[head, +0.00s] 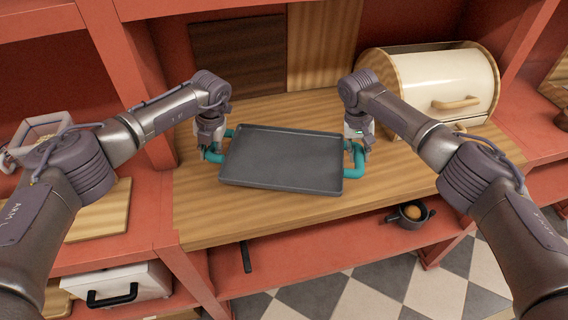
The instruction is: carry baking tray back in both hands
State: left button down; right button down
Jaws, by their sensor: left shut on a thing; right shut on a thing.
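A dark grey baking tray (283,160) with teal handles at its left and right ends is over the wooden shelf top (230,226), slightly tilted in the picture. My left gripper (214,152) is shut on the tray's left teal handle. My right gripper (358,148) is shut on its right teal handle. I cannot tell whether the tray touches the wood or is held just above it. The gripper fingertips are partly hidden by the handles and wrists.
A cream bread bin (432,82) stands right of the tray at the back. Dark and light boards (238,52) lean behind. Red shelf uprights flank the left. A dark pot (410,215) sits on the lower shelf. Bare wood lies in front of the tray.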

aim_at(213, 171)
jog(key=shift+s+d, duration=0.1)
jog(key=shift+d, duration=0.05)
pick_arm(q)
jog(key=shift+f, duration=0.1)
pick_arm(e)
jog(key=shift+f, duration=0.1)
